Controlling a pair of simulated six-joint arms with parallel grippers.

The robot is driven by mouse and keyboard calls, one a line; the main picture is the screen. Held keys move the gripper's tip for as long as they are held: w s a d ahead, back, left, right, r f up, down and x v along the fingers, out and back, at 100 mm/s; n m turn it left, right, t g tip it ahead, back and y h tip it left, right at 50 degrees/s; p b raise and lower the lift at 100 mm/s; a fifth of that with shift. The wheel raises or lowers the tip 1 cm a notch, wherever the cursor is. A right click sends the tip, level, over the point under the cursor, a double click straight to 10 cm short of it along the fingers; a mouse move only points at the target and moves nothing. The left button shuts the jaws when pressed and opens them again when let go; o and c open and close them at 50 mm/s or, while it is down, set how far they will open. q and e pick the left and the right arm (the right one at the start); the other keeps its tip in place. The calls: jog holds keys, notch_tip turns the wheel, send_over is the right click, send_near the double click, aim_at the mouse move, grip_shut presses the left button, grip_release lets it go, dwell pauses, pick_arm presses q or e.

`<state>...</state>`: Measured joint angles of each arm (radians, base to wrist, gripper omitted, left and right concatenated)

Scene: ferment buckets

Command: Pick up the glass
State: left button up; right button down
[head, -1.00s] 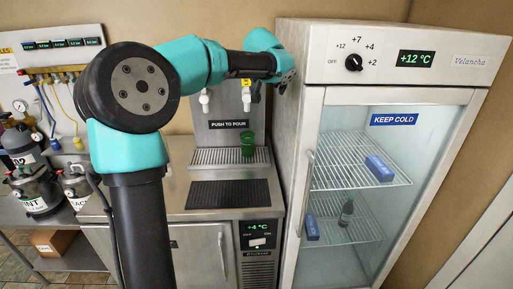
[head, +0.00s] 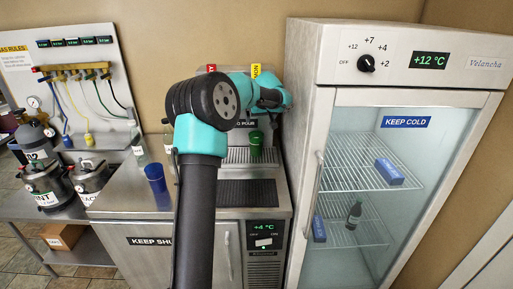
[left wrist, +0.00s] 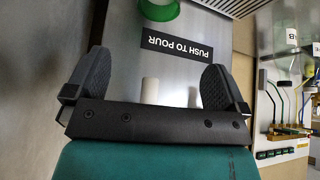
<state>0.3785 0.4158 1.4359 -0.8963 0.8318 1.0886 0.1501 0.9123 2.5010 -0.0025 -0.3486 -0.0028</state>
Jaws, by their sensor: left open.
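A green glass (head: 256,141) stands on the drip tray (head: 239,156) of the pouring counter, in front of the PUSH TO POUR panel. It also shows at the top edge of the left wrist view (left wrist: 156,8), partly cut off. My left gripper (left wrist: 158,76) is open and empty, its dark fingers wide apart in front of the panel, pointing towards the glass but apart from it. In the head view my left arm hides part of the panel and the taps. My right gripper is in neither view.
A blue cup (head: 156,180) and a clear bottle (head: 138,146) stand on the counter left of my arm. The tall fridge (head: 393,67) closely bounds the right side. The dark mat (head: 247,193) is clear.

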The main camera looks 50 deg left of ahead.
pick_arm(q)
send_near(256, 134)
jog(key=f, duration=0.2)
jog(key=shift+s+f, duration=0.35)
jog(key=shift+s, duration=0.05)
jog(key=shift+x, duration=2.6)
jog(key=c, duration=1.7)
jog(key=shift+r, duration=0.15)
